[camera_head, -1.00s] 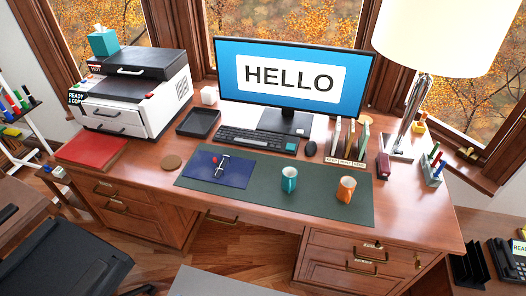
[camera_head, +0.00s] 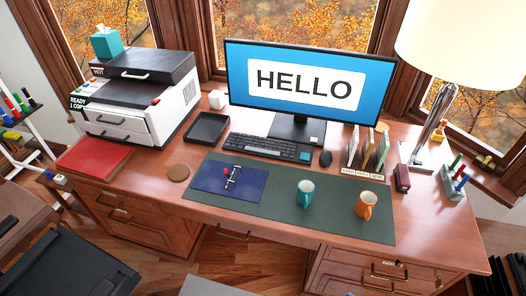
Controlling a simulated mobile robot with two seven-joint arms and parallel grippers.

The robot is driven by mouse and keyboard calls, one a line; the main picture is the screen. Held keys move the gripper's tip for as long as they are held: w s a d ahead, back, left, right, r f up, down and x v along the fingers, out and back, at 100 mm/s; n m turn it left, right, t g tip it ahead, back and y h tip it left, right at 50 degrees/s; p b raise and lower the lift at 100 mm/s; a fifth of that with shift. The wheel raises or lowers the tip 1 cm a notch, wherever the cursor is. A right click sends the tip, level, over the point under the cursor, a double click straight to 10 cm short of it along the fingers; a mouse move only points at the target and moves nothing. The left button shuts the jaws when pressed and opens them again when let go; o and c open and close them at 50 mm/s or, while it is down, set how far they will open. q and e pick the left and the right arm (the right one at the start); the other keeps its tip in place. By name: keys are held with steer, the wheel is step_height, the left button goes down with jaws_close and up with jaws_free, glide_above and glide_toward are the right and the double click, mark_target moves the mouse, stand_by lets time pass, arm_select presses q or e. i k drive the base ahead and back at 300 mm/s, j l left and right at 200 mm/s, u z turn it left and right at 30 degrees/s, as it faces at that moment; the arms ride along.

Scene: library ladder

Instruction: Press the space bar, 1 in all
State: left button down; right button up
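The black keyboard (camera_head: 262,147) lies on the wooden desk in front of the monitor, at the back edge of the green desk mat. Its space bar is too small to make out singly. The monitor (camera_head: 308,82) shows HELLO in dark letters on a white panel with a blue surround. Neither of my grippers shows in the head view.
A dark mouse (camera_head: 325,158) lies right of the keyboard. A black tray (camera_head: 206,127) and printer (camera_head: 138,97) stand left.

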mark_target(248, 148)
steer(key=i+j+z, duration=0.25)
steer(key=i+z, duration=0.25)
steer(key=i+j+z, duration=0.5)
steer(key=i+l, duration=0.05)
